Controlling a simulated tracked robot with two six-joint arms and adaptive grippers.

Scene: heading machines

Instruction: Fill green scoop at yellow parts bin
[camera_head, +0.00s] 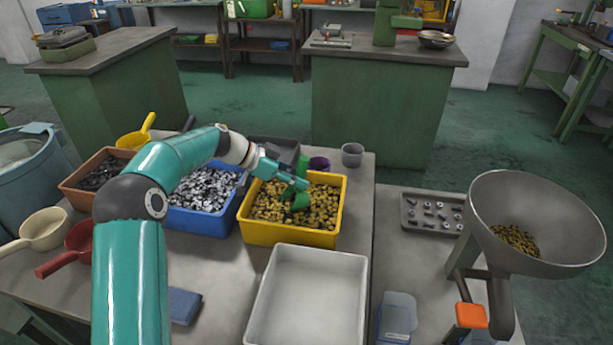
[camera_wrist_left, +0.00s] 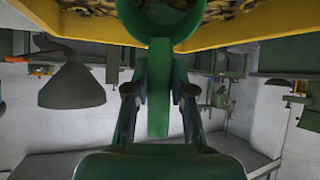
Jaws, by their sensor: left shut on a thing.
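The yellow parts bin (camera_head: 290,237) stands on the table and holds many small brass-coloured parts. My left gripper (camera_head: 298,182) is over the bin, shut on the handle of the green scoop (camera_head: 301,199). The scoop's bowl is low at the parts, near the middle of the bin; its contents cannot be made out. The left wrist view shows the green scoop's round bowl (camera_wrist_left: 165,18) beside the yellow rim (camera_wrist_left: 260,30), with the handle between the fingers (camera_wrist_left: 158,92). My right gripper is not in view.
A blue bin (camera_head: 205,222) of grey parts stands left of the yellow bin. A white tray (camera_head: 310,255) lies in front. A metal funnel (camera_head: 560,245) with some brass parts stands at right. A red scoop (camera_head: 62,262) and a grey parts tray (camera_head: 432,229) lie on the table.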

